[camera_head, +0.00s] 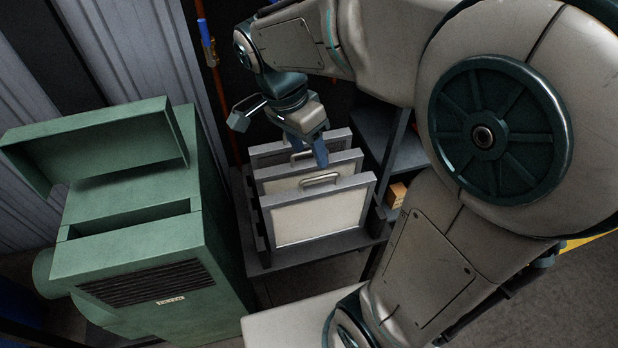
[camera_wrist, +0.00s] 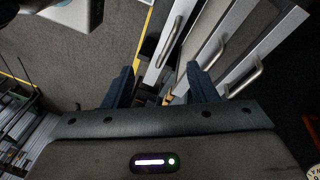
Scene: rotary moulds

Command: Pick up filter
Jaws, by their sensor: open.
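Three framed filters stand upright in a row in a dark rack: the front filter (camera_head: 318,216), the middle filter (camera_head: 268,187) and the back filter (camera_head: 262,158).
A green machine (camera_head: 150,235) with its lid (camera_head: 100,145) raised and an open slot (camera_head: 130,218) on top stands left of the rack (camera_head: 315,250). A dark shelf with a small cardboard box (camera_head: 396,195) stands to the right. A red pipe (camera_head: 222,110) runs behind.

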